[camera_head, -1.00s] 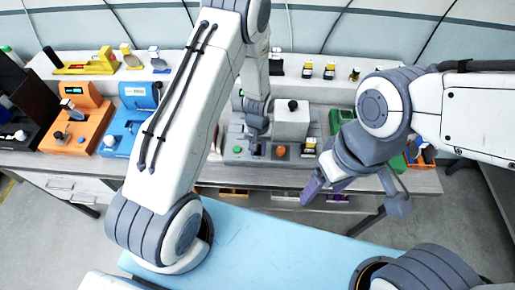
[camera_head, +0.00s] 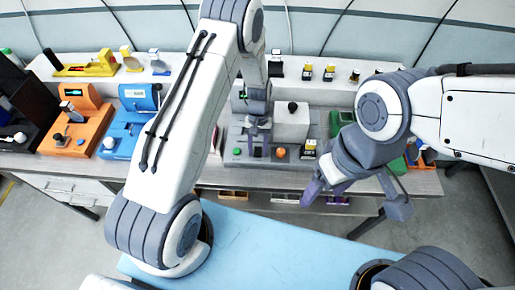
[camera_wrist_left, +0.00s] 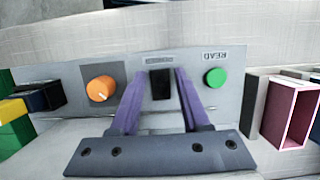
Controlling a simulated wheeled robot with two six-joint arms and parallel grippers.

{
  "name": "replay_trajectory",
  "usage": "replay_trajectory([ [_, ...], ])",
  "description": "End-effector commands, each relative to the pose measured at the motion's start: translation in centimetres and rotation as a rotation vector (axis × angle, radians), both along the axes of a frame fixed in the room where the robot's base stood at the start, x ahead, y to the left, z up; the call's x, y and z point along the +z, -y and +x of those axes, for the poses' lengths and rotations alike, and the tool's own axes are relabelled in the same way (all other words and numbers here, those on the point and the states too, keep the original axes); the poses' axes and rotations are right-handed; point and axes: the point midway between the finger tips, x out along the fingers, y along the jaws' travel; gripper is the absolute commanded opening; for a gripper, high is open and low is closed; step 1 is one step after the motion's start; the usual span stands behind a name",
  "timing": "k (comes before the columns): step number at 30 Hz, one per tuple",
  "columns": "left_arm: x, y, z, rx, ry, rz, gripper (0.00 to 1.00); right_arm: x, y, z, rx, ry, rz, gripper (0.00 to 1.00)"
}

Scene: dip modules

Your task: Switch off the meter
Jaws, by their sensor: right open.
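The meter (camera_head: 228,157) is a grey unit in the middle of the bench. Its panel in the left wrist view (camera_wrist_left: 220,62) has a green button (camera_wrist_left: 215,77) under the word READ, an orange knob (camera_wrist_left: 100,89) and a black switch (camera_wrist_left: 160,84) between them. My left gripper (camera_wrist_left: 161,76) has its purple fingers on either side of the black switch, with narrow gaps showing; it also shows over the panel in the head view (camera_head: 258,152). Whether the tips touch the panel is unclear. My right gripper (camera_head: 322,194) is open and empty in front of the bench.
An orange module (camera_head: 85,125) and a blue module (camera_head: 128,121) stand on the left, and a green one (camera_head: 338,120) to the right. A pink-sided box (camera_wrist_left: 292,112) shows beside the panel in the wrist view. A pale blue surface (camera_head: 262,240) lies in front.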

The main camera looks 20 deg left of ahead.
Motion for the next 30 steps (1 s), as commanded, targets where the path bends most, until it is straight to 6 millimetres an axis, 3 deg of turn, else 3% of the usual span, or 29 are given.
replay_trajectory([
  [14,0.9,0.0,0.5,0.0,0.006,-0.001,0.62,-0.6,0.0,0.0,0.0,0.0,0.0,0.74],
  [24,7.0,-0.4,2.1,0.001,0.008,0.0,0.62,-3.1,0.0,0.0,-0.005,0.0,0.0,0.74],
  [30,9.5,-0.6,2.6,0.0,0.004,0.0,0.62,-3.7,0.0,0.0,-0.006,-0.001,0.0,0.74],
])
